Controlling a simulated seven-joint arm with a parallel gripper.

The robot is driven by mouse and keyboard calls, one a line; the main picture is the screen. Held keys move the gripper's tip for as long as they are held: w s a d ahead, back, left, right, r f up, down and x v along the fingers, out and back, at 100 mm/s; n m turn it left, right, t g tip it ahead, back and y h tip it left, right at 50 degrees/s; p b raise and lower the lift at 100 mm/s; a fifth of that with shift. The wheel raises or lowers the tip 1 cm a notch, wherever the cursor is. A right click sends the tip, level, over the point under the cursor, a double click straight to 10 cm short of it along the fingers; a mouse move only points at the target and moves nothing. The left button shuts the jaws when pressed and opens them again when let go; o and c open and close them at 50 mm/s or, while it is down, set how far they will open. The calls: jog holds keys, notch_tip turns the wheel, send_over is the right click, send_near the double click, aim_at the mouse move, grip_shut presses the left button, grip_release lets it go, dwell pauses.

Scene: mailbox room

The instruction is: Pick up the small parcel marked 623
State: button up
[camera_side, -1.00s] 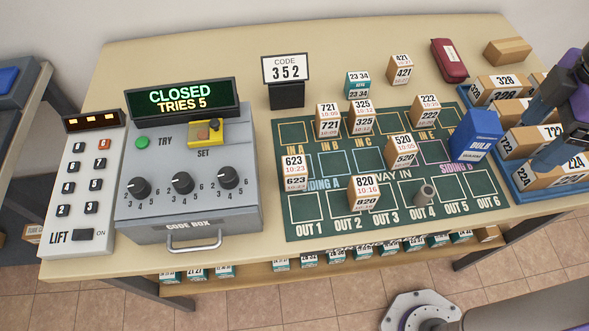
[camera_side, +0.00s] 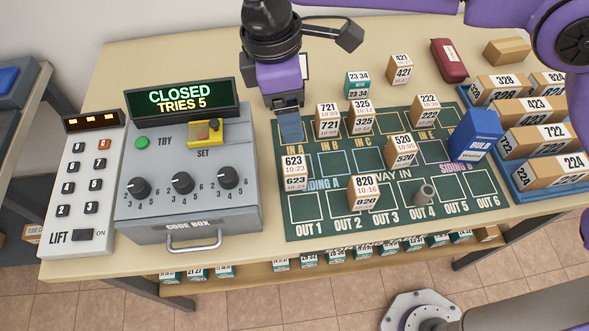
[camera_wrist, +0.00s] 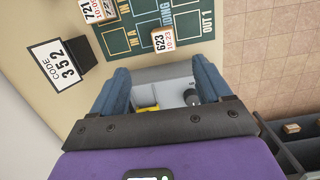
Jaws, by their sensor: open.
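The small parcel marked 623 (camera_side: 295,172) is a brown box with white labels. It stands upright at the left edge of the green mat (camera_side: 330,222), below the IN A square. In the wrist view the 623 parcel (camera_wrist: 163,40) shows above and between my fingers, apart from them. My gripper (camera_side: 290,130) is above the mat's upper left corner, over the IN A square, up and behind the parcel. In the wrist view my gripper (camera_wrist: 160,82) has its two blue fingers spread, with nothing between them.
Parcel 721 (camera_side: 327,121) and parcel 325 (camera_side: 361,118) stand right of my gripper; parcel 820 (camera_side: 363,194) stands lower right. The grey code box (camera_side: 185,175) is left of parcel 623. The code 352 sign (camera_wrist: 58,62) is close by. A blue BULB box (camera_side: 475,135) stands farther right.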

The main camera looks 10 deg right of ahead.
aim_at(294, 164)
notch_tip(294, 164, down, 13)
jog(key=shift+s+a, duration=0.1)
jog(key=shift+s, duration=0.05)
jog(key=shift+s+d+f, duration=0.1)
jog(key=shift+d+f, duration=0.1)
jog(key=shift+f, duration=0.65)
jog(key=shift+w+d+f, duration=0.1)
jog(key=shift+d+f, duration=0.1)
jog(key=shift+f, duration=0.7)
jog(key=shift+s+d+f, duration=0.1)
jog(key=shift+d+f, duration=0.1)
jog(key=shift+f, duration=0.65)
jog(key=c, duration=1.1)
jog(key=shift+r, duration=0.1)
